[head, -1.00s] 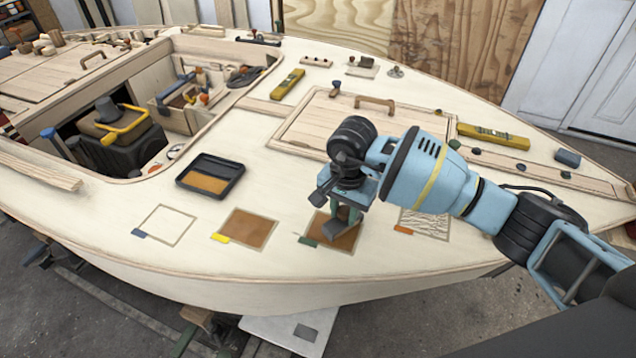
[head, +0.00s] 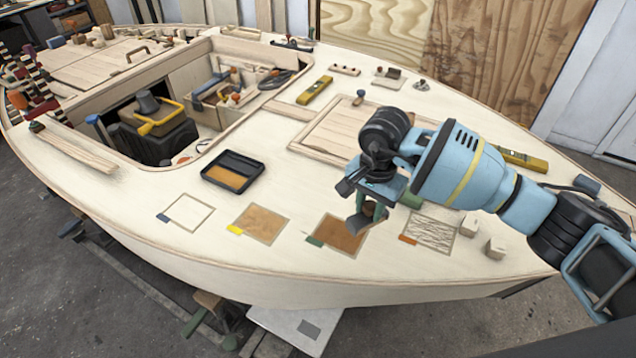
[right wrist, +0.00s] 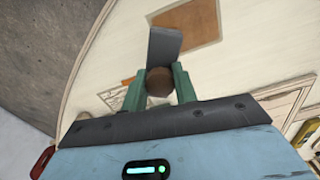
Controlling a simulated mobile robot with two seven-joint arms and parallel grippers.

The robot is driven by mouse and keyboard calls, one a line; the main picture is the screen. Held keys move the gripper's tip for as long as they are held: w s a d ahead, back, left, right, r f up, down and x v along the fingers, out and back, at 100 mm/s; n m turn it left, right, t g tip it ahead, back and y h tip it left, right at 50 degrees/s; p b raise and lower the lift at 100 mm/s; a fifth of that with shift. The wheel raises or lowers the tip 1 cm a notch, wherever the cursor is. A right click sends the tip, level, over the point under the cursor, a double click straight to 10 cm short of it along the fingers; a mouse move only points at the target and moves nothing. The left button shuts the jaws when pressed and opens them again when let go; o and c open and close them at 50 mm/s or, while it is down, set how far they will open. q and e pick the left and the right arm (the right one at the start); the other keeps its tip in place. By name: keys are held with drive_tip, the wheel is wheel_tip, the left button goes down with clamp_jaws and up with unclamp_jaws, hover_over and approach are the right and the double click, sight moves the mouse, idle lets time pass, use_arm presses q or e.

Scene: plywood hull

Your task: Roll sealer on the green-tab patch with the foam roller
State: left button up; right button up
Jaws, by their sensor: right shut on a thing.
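The green-tab patch (head: 337,236) is a brown, coated-looking square on the cream deck, with its green tab at the lower left. My right gripper (head: 370,203) is over the patch's upper right corner, shut on the foam roller (right wrist: 165,43). In the right wrist view its green fingers (right wrist: 158,88) close on a round brown part, with a flat grey part beyond. The green-tab patch seems to lie past it there. I cannot tell whether the roller touches the deck. A black tray (head: 243,160) with orange-brown sealer stands left of the patch. My left gripper is out of view.
Blue-tab (head: 188,213), yellow-tab (head: 260,223) and orange-tab (head: 430,235) patches share the row. An open cockpit with a black and yellow case (head: 155,130) is at the left. The near hull edge is clear.

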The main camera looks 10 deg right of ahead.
drive_tip(key=shift+w+r+p, duration=0.1)
drive_tip(key=shift+r+p, duration=0.35)
drive_tip(key=shift+r, duration=0.8)
drive_tip(key=shift+f, duration=0.1)
